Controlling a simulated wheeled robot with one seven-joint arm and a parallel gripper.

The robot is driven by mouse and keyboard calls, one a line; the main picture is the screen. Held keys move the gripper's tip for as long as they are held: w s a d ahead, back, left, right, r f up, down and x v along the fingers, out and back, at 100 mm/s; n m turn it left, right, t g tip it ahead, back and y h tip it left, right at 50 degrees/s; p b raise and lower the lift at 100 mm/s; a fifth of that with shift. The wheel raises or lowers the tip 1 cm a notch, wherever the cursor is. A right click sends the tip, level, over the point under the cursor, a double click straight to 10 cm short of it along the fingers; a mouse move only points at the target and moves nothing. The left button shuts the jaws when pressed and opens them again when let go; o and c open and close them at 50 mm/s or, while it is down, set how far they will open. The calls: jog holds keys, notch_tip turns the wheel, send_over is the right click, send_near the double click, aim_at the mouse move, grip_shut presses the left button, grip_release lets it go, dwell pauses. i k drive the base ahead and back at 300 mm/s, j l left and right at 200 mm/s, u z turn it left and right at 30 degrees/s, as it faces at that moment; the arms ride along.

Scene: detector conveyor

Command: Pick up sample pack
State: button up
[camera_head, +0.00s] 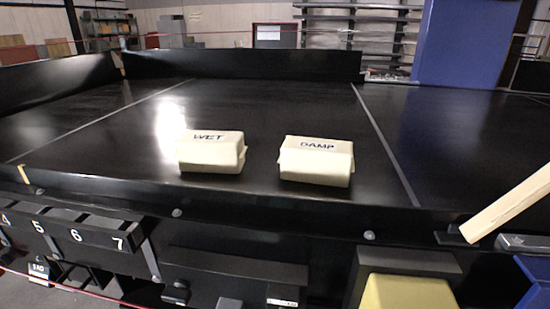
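Two cream-coloured packs lie on the black conveyor belt near its front edge. The left pack (211,156) is marked "WET" on its top. The right pack (316,164) is marked "DAMP". They sit side by side with a gap between them, and nothing touches either. No pack in view carries the word "sample". My gripper does not show in this view.
The black conveyor (270,110) has a raised front edge and a back wall (240,64). A blue pillar (466,42) stands behind at right. A wooden bar (508,203) juts in at right. Numbered bins (75,232) and a yellow block (408,293) sit below the front edge.

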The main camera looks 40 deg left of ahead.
aim_at(307, 160)
jog(key=u, duration=1.4)
jog(key=i+j+z, duration=0.1)
jog(key=j, duration=0.25)
